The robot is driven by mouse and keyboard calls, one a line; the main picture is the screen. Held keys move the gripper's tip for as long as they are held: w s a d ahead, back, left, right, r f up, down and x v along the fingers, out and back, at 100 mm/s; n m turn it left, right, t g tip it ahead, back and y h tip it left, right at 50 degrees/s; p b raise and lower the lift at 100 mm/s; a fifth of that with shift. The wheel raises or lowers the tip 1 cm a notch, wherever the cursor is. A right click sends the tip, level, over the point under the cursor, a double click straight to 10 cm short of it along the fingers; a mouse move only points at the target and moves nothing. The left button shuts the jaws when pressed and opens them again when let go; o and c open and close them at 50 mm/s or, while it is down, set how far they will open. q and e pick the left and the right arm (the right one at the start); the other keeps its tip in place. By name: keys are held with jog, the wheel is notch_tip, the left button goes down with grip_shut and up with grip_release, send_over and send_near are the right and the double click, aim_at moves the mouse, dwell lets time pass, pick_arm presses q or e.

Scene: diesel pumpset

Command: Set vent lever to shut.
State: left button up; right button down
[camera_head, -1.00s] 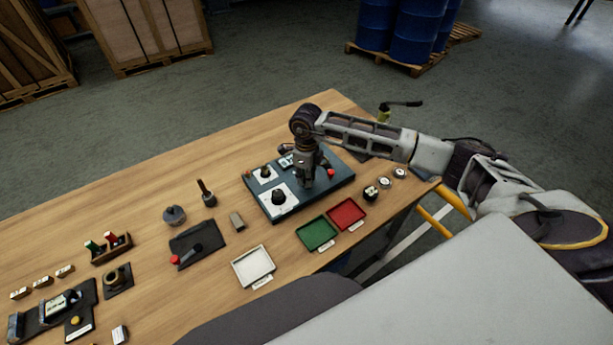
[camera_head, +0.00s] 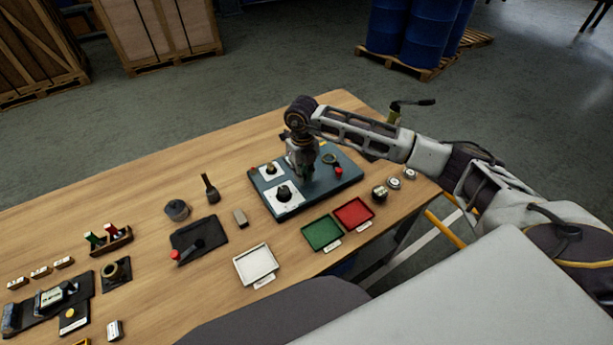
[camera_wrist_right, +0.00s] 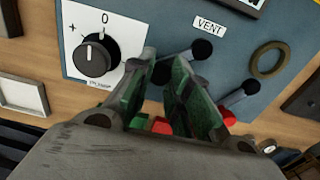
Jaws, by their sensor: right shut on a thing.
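The vent lever (camera_wrist_right: 201,48) is on the blue-grey panel (camera_head: 327,187), below the VENT label (camera_wrist_right: 209,25) in the right wrist view. Its dark round end shows beside my fingers. My right gripper (camera_head: 299,172) is over the panel, to the right of the black dial. In the wrist view its two green-padded fingers (camera_wrist_right: 170,85) are close together and shut on the vent lever; the gripped part is mostly hidden between them. The lever's exact setting cannot be read. My left gripper is not in view.
A black dial (camera_wrist_right: 93,57) on a white plate is left of the fingers. A ring (camera_wrist_right: 269,59) and a red-tipped lever (camera_wrist_right: 249,89) are to the right. Green (camera_head: 322,233) and red (camera_head: 353,213) trays lie in front of the panel.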

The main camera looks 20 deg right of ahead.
jog(key=shift+w+a+r+m+b, duration=0.1)
jog(key=shift+w+a+m+b, duration=0.15)
jog(key=shift+m, duration=0.5)
jog(key=shift+w+a+f+m+b, duration=0.1)
jog(key=shift+w+m+b, duration=0.2)
jog(key=shift+m, duration=0.4)
jog(key=shift+w+a+r+m+b, duration=0.1)
jog(key=shift+w+a+m, duration=0.2)
jog(key=shift+m, duration=0.45)
jog(key=shift+w+d, duration=0.1)
jog(key=c, duration=1.3)
grip_release()
notch_tip(320, 180, up, 12)
